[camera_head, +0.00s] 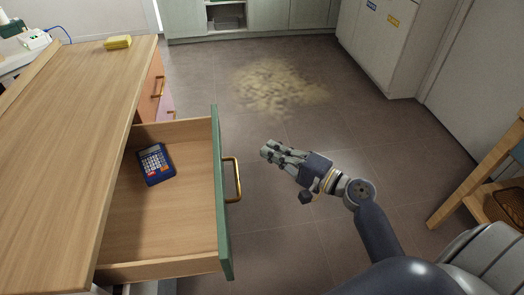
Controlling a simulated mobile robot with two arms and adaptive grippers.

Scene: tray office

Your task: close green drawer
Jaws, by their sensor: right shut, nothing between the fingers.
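The green drawer (221,215) stands pulled out from the wooden desk at the left. Its green front faces right and carries a brass handle (236,180). A blue calculator (155,164) lies inside the drawer near its back. My right gripper (270,152) is to the right of the drawer front, apart from the handle, with its fingers pointing left. It is shut and empty. My left gripper is not in view.
The wooden desk top (70,130) fills the left side, with a yellow sponge-like block (117,42) at its far end. An orange drawer (152,85) is beyond the green one. A wooden stand (482,172) is at the right. The floor between is free.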

